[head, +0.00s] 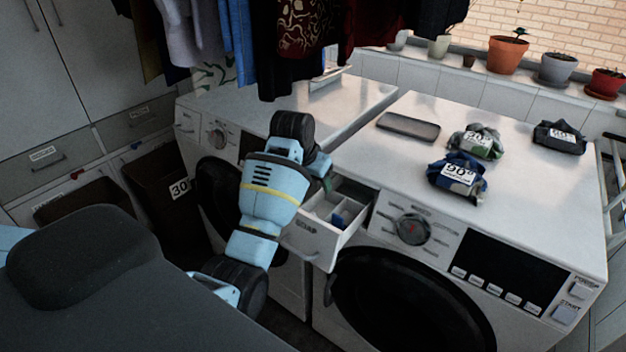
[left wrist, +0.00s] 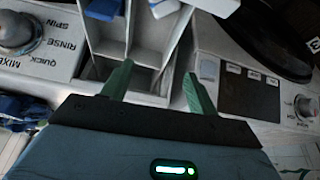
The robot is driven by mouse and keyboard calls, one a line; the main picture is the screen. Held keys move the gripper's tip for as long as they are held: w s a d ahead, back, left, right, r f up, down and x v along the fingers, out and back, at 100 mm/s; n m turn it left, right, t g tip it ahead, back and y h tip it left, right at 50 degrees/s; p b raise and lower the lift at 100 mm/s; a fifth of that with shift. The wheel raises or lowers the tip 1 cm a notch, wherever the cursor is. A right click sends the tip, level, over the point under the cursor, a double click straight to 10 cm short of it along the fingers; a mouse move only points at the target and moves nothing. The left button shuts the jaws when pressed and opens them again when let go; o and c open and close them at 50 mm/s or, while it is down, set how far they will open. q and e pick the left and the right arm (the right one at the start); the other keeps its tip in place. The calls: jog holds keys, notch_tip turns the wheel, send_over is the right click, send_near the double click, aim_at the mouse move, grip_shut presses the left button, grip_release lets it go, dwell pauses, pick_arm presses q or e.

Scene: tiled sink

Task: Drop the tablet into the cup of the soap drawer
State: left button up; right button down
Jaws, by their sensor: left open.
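The soap drawer (head: 308,243), a white box marked SOAP, stands pulled out of the right-hand washing machine. In the left wrist view its white dividers (left wrist: 150,38) part several compartments. A blue-and-white piece (head: 341,217) shows inside the drawer; I cannot tell for sure that it is the tablet. In the wrist view, blue pieces show at the top, one at the left (left wrist: 102,9) and a blue-and-white one (left wrist: 165,8) at the middle. My left gripper (left wrist: 158,85) is open, its green fingers apart over the drawer, with nothing seen between them. My right gripper is not in view.
A grey phone-like slab (head: 408,127) and several wrapped bundles marked 90° (head: 457,178) lie on the machine top. The dial (head: 411,229) is right of the drawer. Clothes (head: 300,40) hang above. Bins (head: 165,185) stand at the left.

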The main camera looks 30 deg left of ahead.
pick_arm(q)
jog(key=v, duration=0.7)
jog(key=shift+r, duration=0.35)
jog(key=shift+s, duration=0.2)
jog(key=shift+f, duration=0.1)
dwell(0.7)
